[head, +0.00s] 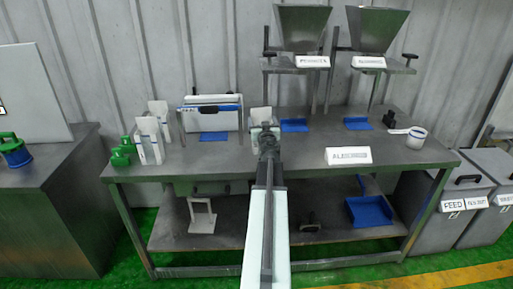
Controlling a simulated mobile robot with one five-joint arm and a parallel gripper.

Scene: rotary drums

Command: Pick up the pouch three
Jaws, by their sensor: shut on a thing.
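My arm reaches forward over the grey workbench (230,160), and my gripper (265,131) is at the bench's middle, shut on a small white pouch (261,114). The pouch stands upright above the gripper. Its lower part is hidden behind the gripper, and I cannot read a number on it. Whether it touches the bench top I cannot tell. More white pouches, such as a front one (149,138) and a rear one (159,110), stand upright at the bench's left end, well apart from my gripper.
A white and blue device in a frame (210,115) stands left of the held pouch. Blue trays (294,125) lie right of it, below two hoppers (303,25).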

